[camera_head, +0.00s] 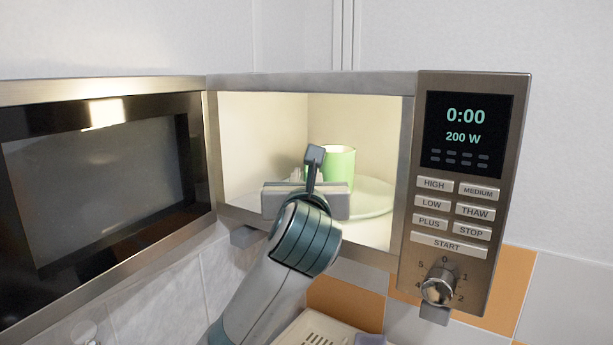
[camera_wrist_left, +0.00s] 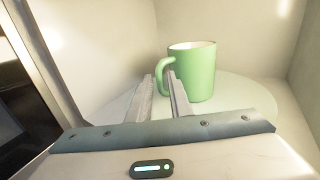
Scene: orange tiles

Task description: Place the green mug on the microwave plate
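The green mug (camera_head: 341,168) stands upright on the round microwave plate (camera_head: 374,202) inside the open microwave. It also shows in the left wrist view (camera_wrist_left: 198,72), with its handle turned left toward my fingers. My left gripper (camera_wrist_left: 160,77) is inside the microwave opening, in front of and left of the mug. Its two fingers are apart, with a gap between them and the handle just beyond or between the tips; I cannot tell which. My right gripper is not in view.
The microwave door (camera_head: 100,185) is swung open to the left. The control panel (camera_head: 463,190) with its knob is on the right and reads 0:00. The cavity walls are close around my left gripper. A pale slotted object (camera_head: 318,328) lies below the microwave.

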